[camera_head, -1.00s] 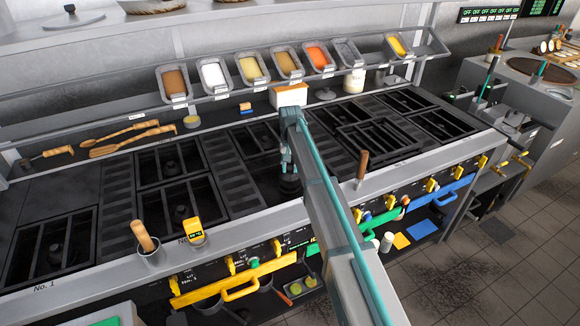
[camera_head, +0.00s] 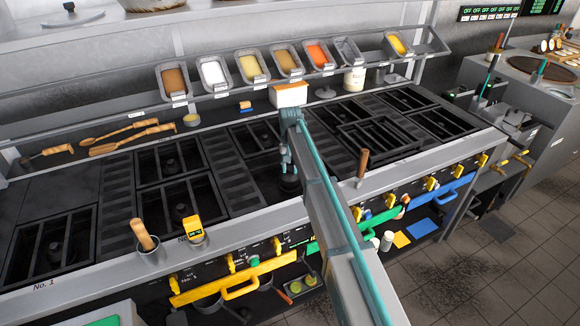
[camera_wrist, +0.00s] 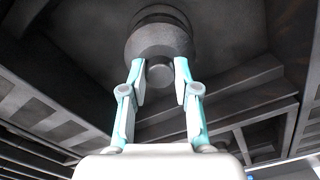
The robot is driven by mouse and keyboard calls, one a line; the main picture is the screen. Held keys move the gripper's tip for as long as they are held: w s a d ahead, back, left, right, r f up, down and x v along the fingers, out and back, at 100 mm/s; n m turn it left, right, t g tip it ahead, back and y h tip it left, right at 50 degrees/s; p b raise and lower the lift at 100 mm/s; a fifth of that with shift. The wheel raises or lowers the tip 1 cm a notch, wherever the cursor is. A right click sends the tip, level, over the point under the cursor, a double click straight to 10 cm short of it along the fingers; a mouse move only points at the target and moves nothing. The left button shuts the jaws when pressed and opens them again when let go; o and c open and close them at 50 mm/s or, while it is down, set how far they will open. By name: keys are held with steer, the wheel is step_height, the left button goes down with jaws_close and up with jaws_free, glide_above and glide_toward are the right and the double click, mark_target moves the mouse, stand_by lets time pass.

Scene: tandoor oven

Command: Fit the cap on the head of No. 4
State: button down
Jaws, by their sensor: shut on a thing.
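In the wrist view my gripper (camera_wrist: 160,76) has its two teal fingers closed on the small knob of a dark grey round cap (camera_wrist: 160,40). A darker round part (camera_wrist: 158,13), which looks like a burner head, shows just beyond the cap. I cannot tell whether the cap is seated on it or just above it. In the head view my gripper (camera_head: 288,165) points down into a burner bay in the middle of the range, with the dark cap (camera_head: 290,186) below it. The arm hides much of that bay, and no No. 4 label is readable.
Black grates (camera_head: 383,140) surround the bay. A wooden-handled tool (camera_head: 362,163) stands upright on the right front rail. A yellow device (camera_head: 193,229) and another wooden handle (camera_head: 144,235) stand front left. A white box (camera_head: 289,95) and the ingredient trays stand behind.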

steer(key=shift+f+b, duration=0.3)
steer(key=shift+f, duration=0.55)
steer(key=c, duration=0.8)
jaws_free()
steer(key=shift+r+p, duration=1.8)
steer(key=shift+r, duration=2.2)
steer(key=shift+f, duration=0.1)
